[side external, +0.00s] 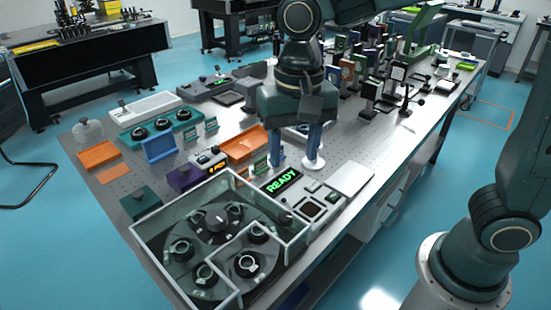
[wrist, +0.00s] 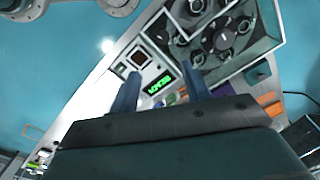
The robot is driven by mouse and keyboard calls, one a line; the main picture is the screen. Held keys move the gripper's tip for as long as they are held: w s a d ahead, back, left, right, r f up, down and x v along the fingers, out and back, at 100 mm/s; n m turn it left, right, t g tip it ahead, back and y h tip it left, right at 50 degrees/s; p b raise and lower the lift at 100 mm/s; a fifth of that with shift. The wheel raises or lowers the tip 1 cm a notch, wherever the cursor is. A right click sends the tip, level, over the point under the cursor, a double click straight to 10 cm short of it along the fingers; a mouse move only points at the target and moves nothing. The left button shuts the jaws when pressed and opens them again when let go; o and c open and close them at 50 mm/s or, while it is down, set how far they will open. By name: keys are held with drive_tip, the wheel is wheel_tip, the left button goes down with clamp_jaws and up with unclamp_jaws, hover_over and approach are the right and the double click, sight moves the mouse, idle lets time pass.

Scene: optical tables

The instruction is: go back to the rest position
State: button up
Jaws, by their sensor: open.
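My gripper (side external: 294,158) hangs over the optical table (side external: 125,178), pointing down, in the side external view. Its two blue fingers stand apart with nothing visible between them. In the wrist view the gripper (wrist: 158,80) shows the same two fingers, spread, with the table below. A device with a green READY display (side external: 283,181) lies just in front of the fingers; the display also shows between them in the wrist view (wrist: 158,86). Whether the fingertips touch anything is hard to tell.
A clear-walled enclosure (side external: 150,250) with a round carousel (side external: 217,222) stands at the table's near corner. Orange trays (side external: 98,154), a teal holder (side external: 160,134) and small boxes lie to the left. Upright optics mounts (side external: 370,92) crowd the right and back.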

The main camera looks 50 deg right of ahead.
drive_tip(key=s+d+r+n+t, duration=0.2)
drive_tip(key=s+d+n+t, duration=0.3)
drive_tip(key=s+d, duration=0.8)
drive_tip(key=shift+d+r+n, duration=0.25)
drive_tip(key=shift+d+n, duration=0.15)
drive_tip(key=shift+d, duration=0.45)
